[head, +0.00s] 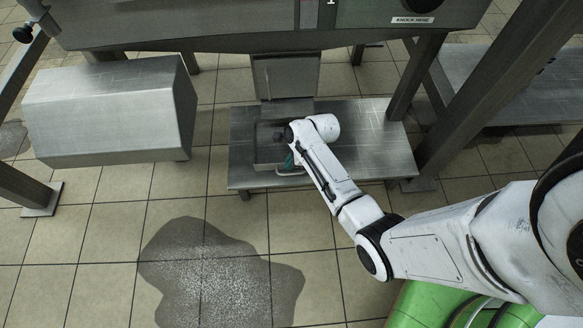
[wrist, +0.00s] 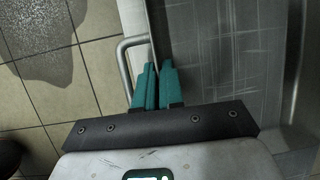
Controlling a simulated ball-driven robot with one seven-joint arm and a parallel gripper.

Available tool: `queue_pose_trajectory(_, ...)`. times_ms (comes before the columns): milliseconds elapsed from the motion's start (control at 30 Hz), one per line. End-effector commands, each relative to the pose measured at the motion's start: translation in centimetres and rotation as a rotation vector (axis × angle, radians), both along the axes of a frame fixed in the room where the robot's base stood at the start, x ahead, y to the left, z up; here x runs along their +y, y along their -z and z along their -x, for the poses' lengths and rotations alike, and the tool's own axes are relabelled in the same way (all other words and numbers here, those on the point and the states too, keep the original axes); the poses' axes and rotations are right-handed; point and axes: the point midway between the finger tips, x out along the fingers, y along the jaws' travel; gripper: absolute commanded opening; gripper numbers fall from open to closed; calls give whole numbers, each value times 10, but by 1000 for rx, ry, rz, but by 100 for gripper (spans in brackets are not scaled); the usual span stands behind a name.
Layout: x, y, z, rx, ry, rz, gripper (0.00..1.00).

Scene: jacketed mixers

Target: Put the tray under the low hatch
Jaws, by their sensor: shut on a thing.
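The grey metal tray (head: 268,166) sits on a low steel platform (head: 385,140), below and a little in front of the low hatch (head: 285,76). The hatch is a grey metal flap hanging under the machine body. My gripper (head: 289,160) is at the tray's near side, with its teal fingers partly hidden by my wrist. In the wrist view, my gripper (wrist: 156,80) is shut on the tray's near wall, beside its bar handle (wrist: 123,65). The tray floor (wrist: 225,60) looks empty where it shows. My arm covers part of the tray's right side.
A boxy steel housing (head: 108,115) stands out at the left. Steel legs (head: 465,85) frame the platform at the right. A wet patch (head: 220,275) lies on the tiled floor in front. The platform is bare right of the tray.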

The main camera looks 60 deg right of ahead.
Motion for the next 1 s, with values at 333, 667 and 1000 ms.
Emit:
queue_pose_trajectory(333,0,24,2,1,1,0,0)
queue_pose_trajectory(667,0,27,3,4,2,-2,20)
queue_pose_trajectory(1000,0,27,3,4,2,-2,34)
